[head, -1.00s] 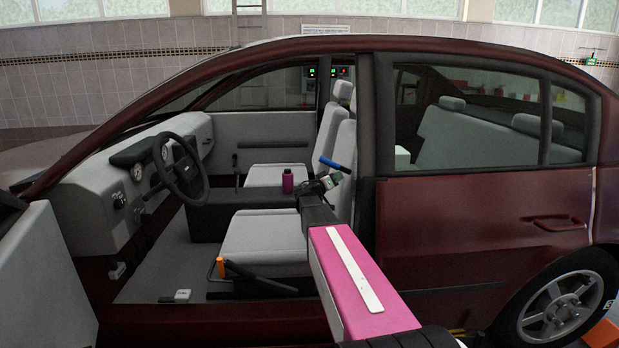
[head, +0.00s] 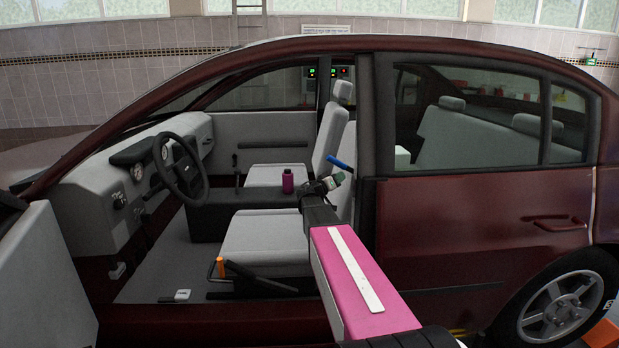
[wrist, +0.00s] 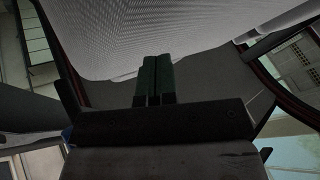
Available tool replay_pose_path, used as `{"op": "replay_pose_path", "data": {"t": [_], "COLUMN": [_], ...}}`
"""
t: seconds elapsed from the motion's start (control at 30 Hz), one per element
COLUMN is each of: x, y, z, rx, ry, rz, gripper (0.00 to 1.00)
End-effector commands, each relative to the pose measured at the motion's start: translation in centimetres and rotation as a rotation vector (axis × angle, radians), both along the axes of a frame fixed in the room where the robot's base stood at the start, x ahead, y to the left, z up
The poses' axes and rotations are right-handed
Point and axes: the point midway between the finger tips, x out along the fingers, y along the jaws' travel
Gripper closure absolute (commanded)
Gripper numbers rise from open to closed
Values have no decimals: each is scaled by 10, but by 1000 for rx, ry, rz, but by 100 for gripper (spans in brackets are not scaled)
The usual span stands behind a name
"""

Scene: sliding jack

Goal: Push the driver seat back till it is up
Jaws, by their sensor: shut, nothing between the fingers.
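The driver seat is the nearer pale grey seat, with its cushion (head: 265,240) level and its seat back (head: 345,145) leaning rearward. My gripper (head: 337,179) is shut and empty, reaching through the door opening to the front face of the seat back. In the wrist view the dark green fingers (wrist: 153,78) are together, and the pale seat fabric (wrist: 150,35) fills the space above and beyond them. The fingertips appear at or against it; exact contact is unclear.
The passenger seat back (head: 331,130) is beyond.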

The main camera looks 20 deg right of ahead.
Motion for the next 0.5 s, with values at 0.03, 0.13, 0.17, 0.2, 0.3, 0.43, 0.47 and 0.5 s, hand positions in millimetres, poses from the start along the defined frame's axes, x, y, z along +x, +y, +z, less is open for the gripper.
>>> {"op": "replay_pose_path", "data": {"t": [0.03, 0.13, 0.17, 0.2, 0.3, 0.43, 0.47, 0.5], "x": [-2, -4, -5, -6, -8, -11, -12, -13], "y": [5, 14, 16, 19, 27, 38, 41, 44], "z": [0, 0, 0, 0, 0, 0, 0, 0], "rx": [0, 0, 0, 0, 0, 1, 1, 1], "ry": [0, 0, 0, 0, 0, -1, -1, -1], "rz": [1, 1, 1, 1, 1, 1, 1, 1], "gripper": [100, 100, 100, 100, 100, 100, 100, 100]}}
